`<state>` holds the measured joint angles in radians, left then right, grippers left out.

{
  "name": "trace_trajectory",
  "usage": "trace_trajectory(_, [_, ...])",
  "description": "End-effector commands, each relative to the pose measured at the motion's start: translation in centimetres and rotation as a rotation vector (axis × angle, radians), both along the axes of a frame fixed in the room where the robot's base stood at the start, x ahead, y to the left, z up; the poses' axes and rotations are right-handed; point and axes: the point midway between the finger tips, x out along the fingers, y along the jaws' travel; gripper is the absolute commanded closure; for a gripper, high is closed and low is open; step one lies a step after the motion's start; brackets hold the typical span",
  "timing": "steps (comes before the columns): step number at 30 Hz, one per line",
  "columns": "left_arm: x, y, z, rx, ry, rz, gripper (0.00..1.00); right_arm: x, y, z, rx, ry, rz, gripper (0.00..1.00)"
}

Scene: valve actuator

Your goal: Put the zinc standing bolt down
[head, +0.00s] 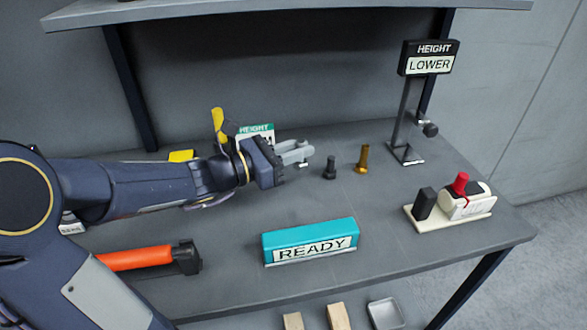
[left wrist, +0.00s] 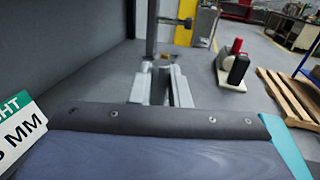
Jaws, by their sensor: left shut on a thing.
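My left gripper (head: 299,152) reaches in from the left, low over the back middle of the grey bench. Its pale grey fingers are shut on the zinc bolt (left wrist: 160,86), which is mostly hidden between them and hard to tell from them in colour. I cannot tell whether the bolt touches the bench. A black bolt (head: 329,168) stands just right of the fingertips. A brass bolt (head: 362,159) stands further right; its top (left wrist: 168,57) shows beyond the fingers in the left wrist view. My right gripper is not in view.
A "HEIGHT LOWER" sign (head: 430,58) stands on a post at the back right. A red-knobbed device (head: 465,200) sits at the right end. A teal "READY" block (head: 310,241) lies in front. A green-white height card (head: 257,131) is behind my gripper. The bench right of "READY" is clear.

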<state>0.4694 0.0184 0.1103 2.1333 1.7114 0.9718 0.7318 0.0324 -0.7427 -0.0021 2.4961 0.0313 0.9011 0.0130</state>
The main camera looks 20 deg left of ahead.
Motion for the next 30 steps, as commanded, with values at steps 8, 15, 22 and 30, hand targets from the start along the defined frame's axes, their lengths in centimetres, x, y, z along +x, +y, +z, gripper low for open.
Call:
trace_trajectory(8, [1.9, 1.5, -2.8, 0.000, -0.001, 0.000, 1.00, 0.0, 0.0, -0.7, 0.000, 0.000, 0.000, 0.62])
trace_trajectory(15, [2.3, 1.8, -5.6, -0.002, 0.001, -0.001, 1.00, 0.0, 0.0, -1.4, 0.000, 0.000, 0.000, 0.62])
trace_trajectory(22, [2.3, 1.7, -6.4, 0.000, -0.003, 0.000, 1.00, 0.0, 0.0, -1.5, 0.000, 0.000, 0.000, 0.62])
trace_trajectory(30, [2.3, 1.7, -6.8, 0.001, -0.002, 0.000, 0.80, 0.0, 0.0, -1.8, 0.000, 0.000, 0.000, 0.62])
